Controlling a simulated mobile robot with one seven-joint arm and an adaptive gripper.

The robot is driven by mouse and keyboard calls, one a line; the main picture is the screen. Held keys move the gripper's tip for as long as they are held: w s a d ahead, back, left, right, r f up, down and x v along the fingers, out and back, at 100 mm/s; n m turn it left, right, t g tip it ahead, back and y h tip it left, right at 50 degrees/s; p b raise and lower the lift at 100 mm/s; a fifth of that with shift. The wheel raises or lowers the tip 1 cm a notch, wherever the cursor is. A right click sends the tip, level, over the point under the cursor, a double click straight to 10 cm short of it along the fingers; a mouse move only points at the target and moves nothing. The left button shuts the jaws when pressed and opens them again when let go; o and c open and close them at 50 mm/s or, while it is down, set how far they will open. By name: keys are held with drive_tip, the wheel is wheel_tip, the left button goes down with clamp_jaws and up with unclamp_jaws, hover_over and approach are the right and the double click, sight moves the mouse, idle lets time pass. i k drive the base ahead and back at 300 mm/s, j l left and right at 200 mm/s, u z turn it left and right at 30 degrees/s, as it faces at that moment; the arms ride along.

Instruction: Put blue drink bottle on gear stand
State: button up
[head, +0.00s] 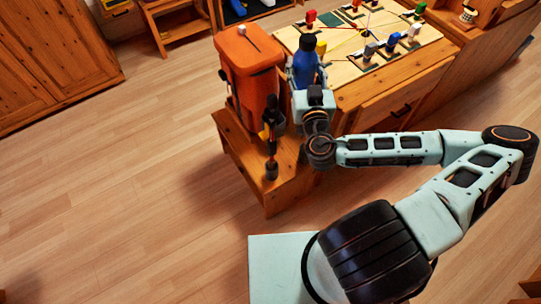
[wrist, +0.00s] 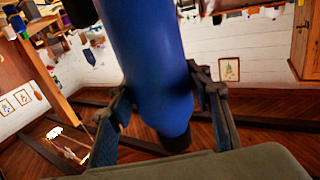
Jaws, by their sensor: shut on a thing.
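The blue drink bottle (head: 305,66) is upright in the head view, with a dark cap on top. My gripper (head: 306,84) is shut on it. In the wrist view the blue bottle (wrist: 150,65) fills the middle, between the two dark fingers of my gripper (wrist: 165,110). A low wooden stand (head: 270,196), which looks like the gear stand, is just left of my gripper. An orange pack-like container (head: 248,70) stands on it. My gripper and wrist hide part of the stand's right side, and I cannot tell whether the bottle's base touches anything.
A black pole-like item with an orange part (head: 269,130) stands at the stand's front. A wooden table (head: 395,82) behind and right holds a board with several small coloured pieces. A wooden cabinet (head: 50,60) is at the far left. The floor (head: 110,200) at left is clear.

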sight(254, 160)
drive_tip(key=i+j, duration=0.1)
drive_tip(key=j, duration=0.35)
drive_tip(key=i+j, duration=0.15)
drive_tip(key=j, duration=0.3)
drive_tip(key=i+j, duration=0.1)
drive_tip(key=j, duration=0.35)
drive_tip(key=i+j, duration=0.15)
drive_tip(key=j, duration=0.25)
drive_tip(key=i+j, duration=0.1)
drive_tip(key=j, duration=0.35)
drive_tip(key=i+j, duration=0.15)
drive_tip(key=j, duration=0.3)
drive_tip(key=i+j, duration=0.1)
drive_tip(key=j, duration=0.35)
drive_tip(key=j+z, duration=0.15)
drive_tip(key=i+j+z, duration=0.15)
drive_tip(key=j, duration=0.2)
drive_tip(key=z, duration=1.75)
